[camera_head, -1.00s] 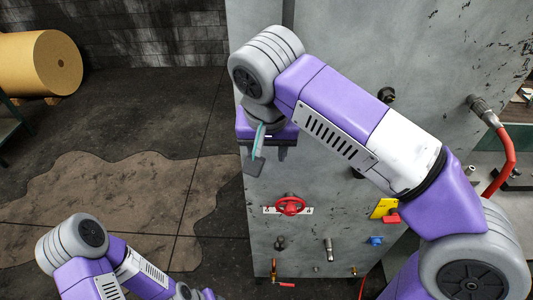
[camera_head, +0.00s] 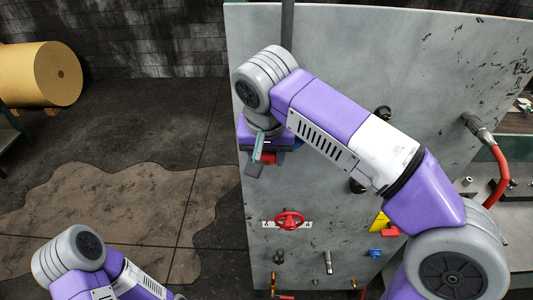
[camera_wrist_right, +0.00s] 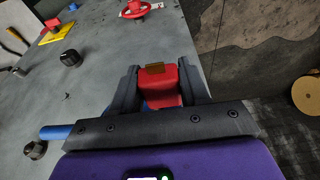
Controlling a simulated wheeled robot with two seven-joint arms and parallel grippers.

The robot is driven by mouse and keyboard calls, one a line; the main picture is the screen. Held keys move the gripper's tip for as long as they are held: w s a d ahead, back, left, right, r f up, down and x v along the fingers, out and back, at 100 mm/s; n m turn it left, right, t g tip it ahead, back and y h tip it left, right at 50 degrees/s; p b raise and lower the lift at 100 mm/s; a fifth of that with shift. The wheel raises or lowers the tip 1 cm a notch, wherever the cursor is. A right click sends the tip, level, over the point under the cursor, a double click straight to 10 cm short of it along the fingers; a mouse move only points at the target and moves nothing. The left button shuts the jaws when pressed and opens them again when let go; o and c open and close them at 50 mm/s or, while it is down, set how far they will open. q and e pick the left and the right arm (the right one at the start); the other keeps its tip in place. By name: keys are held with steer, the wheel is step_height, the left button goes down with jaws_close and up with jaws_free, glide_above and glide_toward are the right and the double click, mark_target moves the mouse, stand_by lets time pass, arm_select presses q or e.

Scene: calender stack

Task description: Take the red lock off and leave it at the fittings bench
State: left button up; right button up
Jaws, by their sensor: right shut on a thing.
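My right gripper (camera_head: 268,160) is in front of the upper left part of the grey machine panel (camera_head: 330,190). In the right wrist view its fingers (camera_wrist_right: 158,88) are shut on a red block with a brass-coloured end, which looks like the red lock (camera_wrist_right: 162,84). A little of the red shows between the fingers in the head view. I cannot tell whether the lock touches the panel. A bit of blue shows beside it, partly hidden. My left forearm enters at the lower left; its gripper is out of the picture.
The panel carries a red handwheel (camera_head: 289,220), a yellow tag (camera_head: 379,222) with a small red part (camera_head: 391,231), a blue part (camera_head: 375,253) and black knobs. A red hose (camera_head: 502,175) bends at the right. A bench (camera_head: 519,228) stands at far right. Floor at left is open.

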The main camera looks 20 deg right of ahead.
steer(key=shift+s+a, duration=0.1)
steer(key=shift+s, duration=0.25)
stand_by(0.3)
steer(key=shift+s+a+b, duration=0.3)
steer(key=shift+s, duration=0.7)
steer(key=shift+s+a+b, duration=0.25)
steer(key=shift+s, duration=0.7)
